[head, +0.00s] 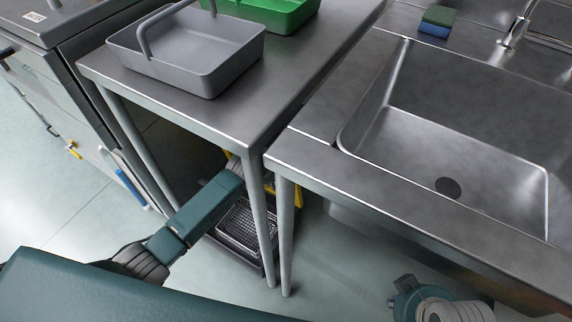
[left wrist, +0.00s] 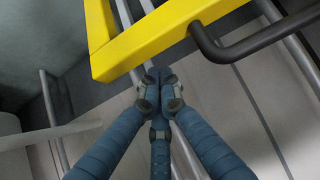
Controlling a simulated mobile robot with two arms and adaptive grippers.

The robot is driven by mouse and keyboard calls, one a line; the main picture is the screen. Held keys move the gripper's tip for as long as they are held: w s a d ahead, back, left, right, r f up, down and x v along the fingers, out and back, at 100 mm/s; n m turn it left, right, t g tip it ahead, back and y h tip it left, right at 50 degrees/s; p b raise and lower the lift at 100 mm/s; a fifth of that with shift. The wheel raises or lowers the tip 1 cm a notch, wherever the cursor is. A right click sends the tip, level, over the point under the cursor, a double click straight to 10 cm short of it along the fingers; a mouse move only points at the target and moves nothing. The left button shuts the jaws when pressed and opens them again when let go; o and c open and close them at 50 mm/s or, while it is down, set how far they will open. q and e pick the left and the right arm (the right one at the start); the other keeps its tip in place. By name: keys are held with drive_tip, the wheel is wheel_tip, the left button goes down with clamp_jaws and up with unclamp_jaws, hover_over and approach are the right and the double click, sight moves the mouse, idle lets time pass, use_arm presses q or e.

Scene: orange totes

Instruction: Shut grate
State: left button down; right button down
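A yellow frame with grey metal bars, which looks like the grate, shows in the left wrist view (left wrist: 140,47). A dark bent bar, like a handle, joins its right side (left wrist: 225,50). In the head view only small yellow parts (head: 299,193) show under the table; the rest is hidden by the tabletop, a leg and my left arm. My left gripper (left wrist: 157,78) has its blue fingertips together, just below the yellow frame and in front of the bars; contact cannot be told. My right gripper (head: 405,288) is low under the sink's front edge, with its fingers mostly out of sight.
A wire-mesh tray (head: 240,224) sits low under the steel table (head: 215,122). Table legs (head: 284,235) stand close to my left arm. A grey basket (head: 190,58) and a green basket (head: 283,14) are on the tabletop. The sink (head: 440,140) is at the right.

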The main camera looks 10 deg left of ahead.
use_arm(q)
drive_tip(key=shift+s+a, duration=0.35)
drive_tip(key=shift+s, duration=0.55)
drive_tip(key=shift+s+a, duration=0.1)
drive_tip(key=shift+s, duration=0.15)
drive_tip(key=shift+s+f, duration=0.1)
drive_tip(key=shift+f, duration=0.05)
